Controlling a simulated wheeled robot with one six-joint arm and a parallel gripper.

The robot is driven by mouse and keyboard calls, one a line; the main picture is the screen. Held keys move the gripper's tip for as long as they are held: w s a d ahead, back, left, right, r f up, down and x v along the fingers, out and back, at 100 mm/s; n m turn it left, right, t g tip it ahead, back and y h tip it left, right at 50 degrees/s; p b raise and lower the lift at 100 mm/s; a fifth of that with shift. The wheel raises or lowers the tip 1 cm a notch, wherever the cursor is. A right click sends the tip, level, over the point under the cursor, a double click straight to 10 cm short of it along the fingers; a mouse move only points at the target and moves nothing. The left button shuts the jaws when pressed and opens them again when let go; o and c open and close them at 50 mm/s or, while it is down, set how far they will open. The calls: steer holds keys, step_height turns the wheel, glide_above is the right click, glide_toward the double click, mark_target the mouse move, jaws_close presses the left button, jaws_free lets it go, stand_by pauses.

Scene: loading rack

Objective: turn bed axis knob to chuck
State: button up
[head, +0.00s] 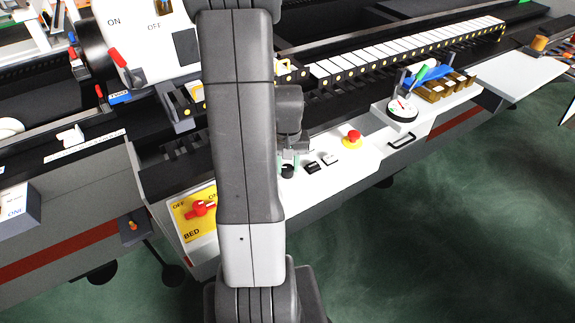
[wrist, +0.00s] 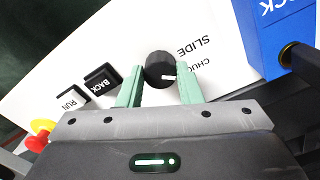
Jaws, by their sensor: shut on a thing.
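The axis knob is a round black knob (wrist: 157,66) with a white pointer mark, on the white control panel (wrist: 55,65). In the wrist view its mark points right, near the partly hidden word CHUCK; the word SLIDE is beside it. My gripper (wrist: 161,82) has its green fingers on both sides of the knob and is shut on it. In the head view the gripper (head: 289,158) is over the knob (head: 287,172), and my arm covers part of the panel.
Black BACK (wrist: 101,81) and white RUN (wrist: 72,100) buttons sit close to the knob. A red stop button (head: 354,136) is farther along. A yellow BED switch plate (head: 190,222) with a red handle is left of my arm. A blue block (wrist: 270,50) stands close by.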

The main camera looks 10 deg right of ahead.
mark_target(287, 168)
steer(key=shift+w+m, duration=0.1)
steer(key=shift+m, duration=0.3)
steer(key=o, duration=1)
steer(key=shift+r, duration=0.1)
step_height(287, 168, up, 14)
steer(key=shift+f, duration=0.15)
step_height(287, 168, down, 14)
steer(key=shift+r, duration=0.1)
stand_by(0.7)
